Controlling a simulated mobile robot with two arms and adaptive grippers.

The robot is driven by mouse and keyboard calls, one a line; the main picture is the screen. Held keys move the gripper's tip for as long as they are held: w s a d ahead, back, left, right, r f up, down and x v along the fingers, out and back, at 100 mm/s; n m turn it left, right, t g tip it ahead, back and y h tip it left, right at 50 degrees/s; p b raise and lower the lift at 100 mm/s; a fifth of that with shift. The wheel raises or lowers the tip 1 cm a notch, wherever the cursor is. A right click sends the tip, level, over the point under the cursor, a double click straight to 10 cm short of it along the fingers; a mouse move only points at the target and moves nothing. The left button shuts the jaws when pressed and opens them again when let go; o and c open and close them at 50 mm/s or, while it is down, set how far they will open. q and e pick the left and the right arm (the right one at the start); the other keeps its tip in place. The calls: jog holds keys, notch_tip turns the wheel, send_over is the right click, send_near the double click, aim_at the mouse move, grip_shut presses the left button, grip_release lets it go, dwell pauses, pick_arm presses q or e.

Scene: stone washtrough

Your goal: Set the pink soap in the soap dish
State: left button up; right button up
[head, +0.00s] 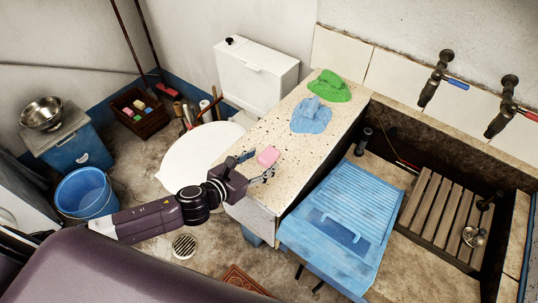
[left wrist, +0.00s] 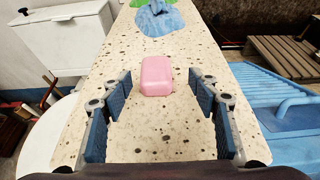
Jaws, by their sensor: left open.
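The pink soap (head: 268,156) lies on the speckled stone ledge, near its front end. My left gripper (head: 255,167) is open and just short of the soap. In the left wrist view the soap (left wrist: 157,76) lies ahead of the open jaws (left wrist: 160,88), roughly centred, with gaps on both sides. A blue lumpy piece (head: 311,116) and a green one (head: 329,86) lie farther back on the ledge. They look like cloths or shaped dishes; I cannot tell which, and no soap dish is clearly recognisable. My right gripper is not in view.
A blue washboard (head: 345,225) leans at the stone trough, right of the ledge (head: 285,185). A wooden slatted rack (head: 440,218) lies in the trough below two taps. A white round top (head: 195,160) and white cistern (head: 256,75) stand left. The ledge between soap and blue piece is clear.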

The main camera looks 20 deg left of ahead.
aim_at(266, 156)
pick_arm(q)
jog(key=shift+a+p+x, duration=0.15)
jog(key=shift+p+x, duration=0.1)
jog(key=shift+x, duration=1.1)
jog(key=shift+a+p+x, duration=0.15)
jog(key=shift+p+x, duration=0.05)
jog(key=shift+x, duration=1.15)
jog(key=c, duration=1.4)
jog(key=shift+w+r, duration=0.1)
jog(key=shift+r, duration=0.05)
